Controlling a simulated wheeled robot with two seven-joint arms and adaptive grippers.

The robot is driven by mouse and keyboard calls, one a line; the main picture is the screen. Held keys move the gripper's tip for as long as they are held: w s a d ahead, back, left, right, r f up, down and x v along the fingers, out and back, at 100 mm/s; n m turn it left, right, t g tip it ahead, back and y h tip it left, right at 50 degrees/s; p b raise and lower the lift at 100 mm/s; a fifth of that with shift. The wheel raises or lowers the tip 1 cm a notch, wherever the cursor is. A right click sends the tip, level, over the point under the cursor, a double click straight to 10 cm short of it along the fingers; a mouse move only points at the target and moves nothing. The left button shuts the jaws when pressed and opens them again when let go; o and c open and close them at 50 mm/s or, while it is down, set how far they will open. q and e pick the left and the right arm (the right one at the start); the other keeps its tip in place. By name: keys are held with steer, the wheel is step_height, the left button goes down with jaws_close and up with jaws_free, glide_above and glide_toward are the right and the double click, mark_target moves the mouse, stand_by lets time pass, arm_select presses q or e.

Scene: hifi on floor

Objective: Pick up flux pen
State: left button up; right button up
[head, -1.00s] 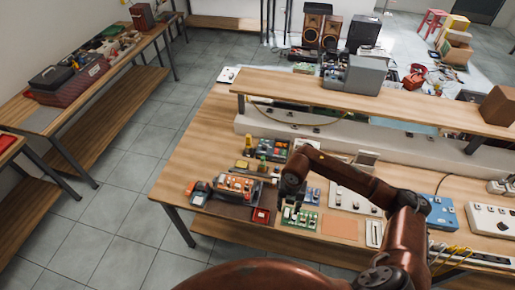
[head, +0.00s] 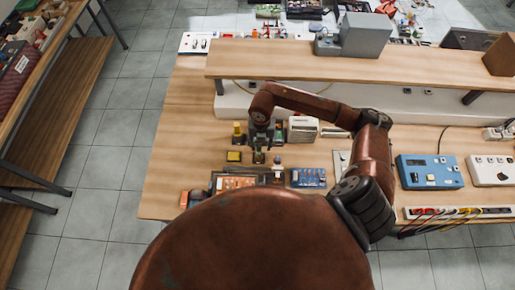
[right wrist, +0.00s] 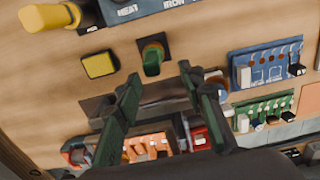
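A short green thing (right wrist: 152,60) stands on a small dark square base on the wooden bench in the right wrist view. It may be the flux pen, but I cannot read a label. In the head view it shows small (head: 259,157), just below my right gripper (head: 262,141). In the right wrist view the two dark green fingers of my right gripper (right wrist: 159,73) are spread apart with nothing between them. The green thing lies just beyond the fingertips, not touching as far as I can tell. My left gripper is not in view.
A yellow block (right wrist: 99,65) lies left of the green thing, and a yellow-capped item (right wrist: 48,17) is beyond it. Blue (right wrist: 266,62) and green (right wrist: 262,112) circuit boards lie to the right. A raised shelf (head: 350,75) runs behind the work area.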

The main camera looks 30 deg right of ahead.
mark_target(259, 147)
steer(key=shift+a+f, duration=0.1)
steer(key=shift+f, duration=0.25)
steer(key=f, duration=0.2)
steer(key=w+f+p, duration=0.1)
steer(key=f, duration=0.1)
steer(key=shift+w+a+f, duration=0.1)
steer(key=shift+w+f, duration=0.05)
steer(key=shift+f, duration=0.4)
steer(key=shift+c, duration=0.3)
jaws_close()
